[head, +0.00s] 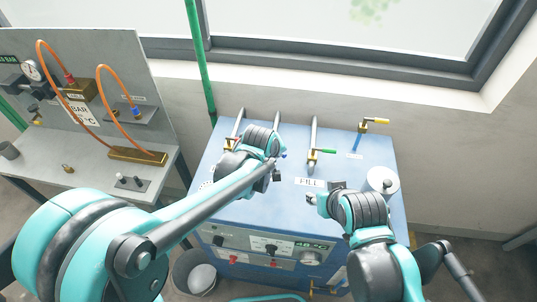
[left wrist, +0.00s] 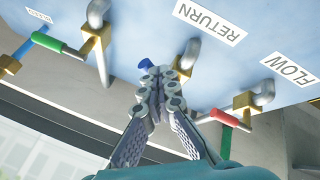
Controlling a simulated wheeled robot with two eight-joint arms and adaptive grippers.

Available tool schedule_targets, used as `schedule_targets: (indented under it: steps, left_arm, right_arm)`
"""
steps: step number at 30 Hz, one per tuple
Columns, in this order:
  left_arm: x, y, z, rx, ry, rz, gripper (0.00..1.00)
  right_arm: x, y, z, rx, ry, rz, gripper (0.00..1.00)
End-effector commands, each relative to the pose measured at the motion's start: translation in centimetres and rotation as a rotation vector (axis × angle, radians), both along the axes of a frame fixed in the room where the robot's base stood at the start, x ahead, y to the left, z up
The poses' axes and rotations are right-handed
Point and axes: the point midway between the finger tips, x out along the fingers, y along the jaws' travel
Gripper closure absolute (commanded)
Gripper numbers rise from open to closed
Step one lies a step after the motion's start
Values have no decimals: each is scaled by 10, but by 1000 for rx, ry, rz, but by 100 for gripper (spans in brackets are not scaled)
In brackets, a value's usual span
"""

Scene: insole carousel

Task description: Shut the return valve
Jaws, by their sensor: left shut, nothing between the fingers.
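The RETURN label (left wrist: 208,22) shows upside down on the blue panel in the left wrist view. Beside it is a grey pipe (left wrist: 190,54) with a brass valve body, partly behind my left gripper (left wrist: 143,82). A blue lever end (left wrist: 144,65) shows just past the fingertips; the rest of this lever is hidden. The gripper is shut and empty, close to the lever; I cannot tell whether they touch. In the head view my left gripper (head: 276,170) is over the blue cabinet (head: 345,170). My right gripper (head: 311,199) is over the cabinet's front part, its fingers too small to read.
The red-lever valve (left wrist: 230,119) by the FLOW label (left wrist: 290,68) and the green-lever valve (left wrist: 50,42) flank the return valve. A yellow-lever valve (head: 376,122) is at the back right. A white roll (head: 382,181) stands near my right arm. A bench (head: 60,160) is at left.

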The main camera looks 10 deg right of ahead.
Motion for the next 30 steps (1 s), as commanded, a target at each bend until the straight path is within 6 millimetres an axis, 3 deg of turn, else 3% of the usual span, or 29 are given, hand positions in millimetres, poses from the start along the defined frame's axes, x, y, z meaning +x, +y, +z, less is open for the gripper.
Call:
schedule_targets:
  steps: [12,30]
  left_arm:
    - [10,-26,0,1,-2,371,100]
    - [22,-37,0,-1,1,378,100]
  right_arm:
    - [0,0,-5,0,0,0,60]
    - [0,0,-7,0,0,0,60]
